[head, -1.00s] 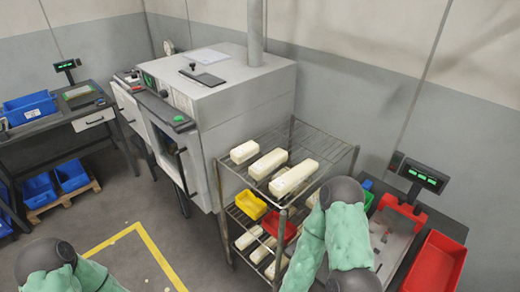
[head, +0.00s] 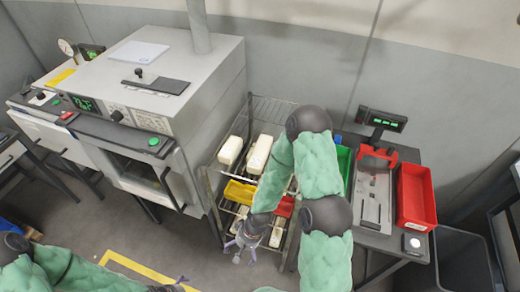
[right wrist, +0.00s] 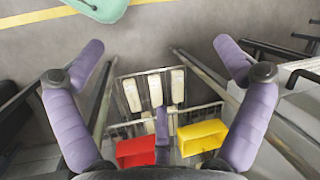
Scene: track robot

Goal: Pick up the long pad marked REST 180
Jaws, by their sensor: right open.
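Two cream pads, a left one (head: 230,151) and a longer-looking one (head: 260,154), lie on the top shelf of the wire rack (head: 268,112) in the head view. My right arm covers the rack's right part. More cream pads (right wrist: 155,91) lie low in the rack in the right wrist view. I cannot read any marking, so I cannot tell which is REST 180. My right gripper (head: 241,248) is open and empty at the rack's front, its purple fingers spread (right wrist: 160,65). My left gripper (head: 178,283) shows only partly at the bottom edge; its jaws are unclear.
A yellow bin (head: 240,192) and a red bin (head: 285,206) sit on the middle shelf. A grey oven (head: 165,100) stands left of the rack. To the right is a bench with a scale and a red tray (head: 414,195).

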